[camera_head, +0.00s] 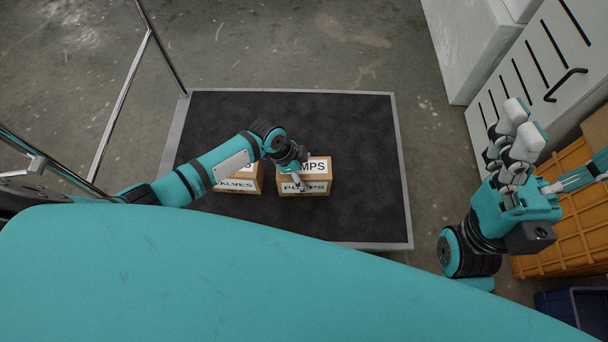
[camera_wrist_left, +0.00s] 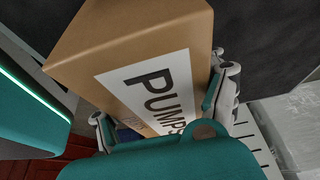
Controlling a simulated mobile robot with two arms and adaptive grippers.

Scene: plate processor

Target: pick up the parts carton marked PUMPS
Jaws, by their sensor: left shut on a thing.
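The parts carton marked PUMPS (camera_head: 318,188) is a brown box with white labels, on or just above the dark mat in the head view; I cannot tell whether it touches the mat. My left gripper (camera_head: 299,181) is shut on it, at its left part. In the left wrist view the carton (camera_wrist_left: 130,52) fills the middle, tilted in the picture, with a finger (camera_wrist_left: 223,90) along its right side. Part of its lower side is hidden by the gripper. My right gripper (camera_head: 512,150) is raised at the right, away from the carton; its jaw gap is unclear.
A carton marked VALVES (camera_head: 240,184) stands close at the left of the PUMPS carton, partly behind my left arm. The dark mat (camera_head: 350,120) has a grey rim and free room around the cartons. An orange crate (camera_head: 570,225) and a white cabinet (camera_head: 545,70) stand at the right.

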